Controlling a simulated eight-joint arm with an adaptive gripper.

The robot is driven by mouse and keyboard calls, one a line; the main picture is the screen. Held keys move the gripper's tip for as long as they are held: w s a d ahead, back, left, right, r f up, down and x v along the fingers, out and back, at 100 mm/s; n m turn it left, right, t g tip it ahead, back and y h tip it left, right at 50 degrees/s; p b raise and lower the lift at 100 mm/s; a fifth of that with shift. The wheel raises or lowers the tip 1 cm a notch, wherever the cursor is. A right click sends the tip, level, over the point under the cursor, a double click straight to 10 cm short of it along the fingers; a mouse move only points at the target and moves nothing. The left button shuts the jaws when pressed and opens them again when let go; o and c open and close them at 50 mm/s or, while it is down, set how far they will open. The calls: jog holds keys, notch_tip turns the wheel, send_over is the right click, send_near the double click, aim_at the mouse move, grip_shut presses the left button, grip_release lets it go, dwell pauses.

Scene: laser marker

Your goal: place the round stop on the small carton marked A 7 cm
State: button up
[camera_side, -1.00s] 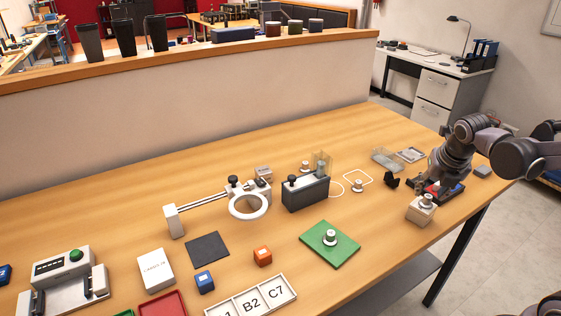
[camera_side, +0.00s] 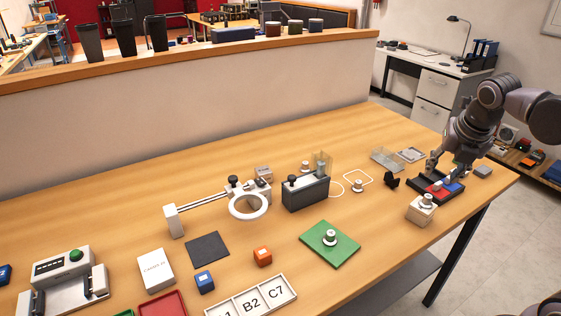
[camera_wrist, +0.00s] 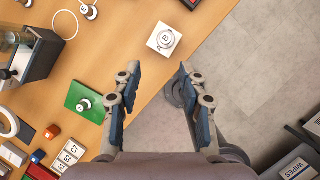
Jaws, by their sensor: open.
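The small carton (camera_side: 418,215) is a pale box near the right table edge. A round light-coloured stop (camera_side: 427,201) with a knob sits on top of it. In the wrist view the carton (camera_wrist: 154,42) lies beyond my fingertips, with a stop (camera_wrist: 166,39) on its top and a letter beside it, too small to read surely. Similar round stops stand on the green board (camera_side: 344,252), near the white outline and behind the dark block. My gripper (camera_side: 445,173) is open and empty, above and behind the carton; its fingers (camera_wrist: 157,72) are spread in the wrist view.
A dark tray (camera_side: 451,197) with red and blue pieces lies by my gripper. A clear box (camera_side: 387,158) and a small black holder (camera_side: 392,180) stand left of it. The table's right edge is close to the carton. Bare wood lies between green board and carton.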

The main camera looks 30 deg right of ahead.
jog(key=a+f+m+t+y, duration=0.1)
jog(key=a+m, duration=0.4)
jog(key=m, duration=0.7)
jog(key=s+a+f+m+t+y, duration=0.1)
jog(key=a+f+m, duration=0.3)
jog(key=m, duration=0.9)
jog(key=shift+a+m+t+y, duration=0.3)
jog(key=shift+a+t+y, duration=0.2)
jog(key=shift+a+t, duration=0.55)
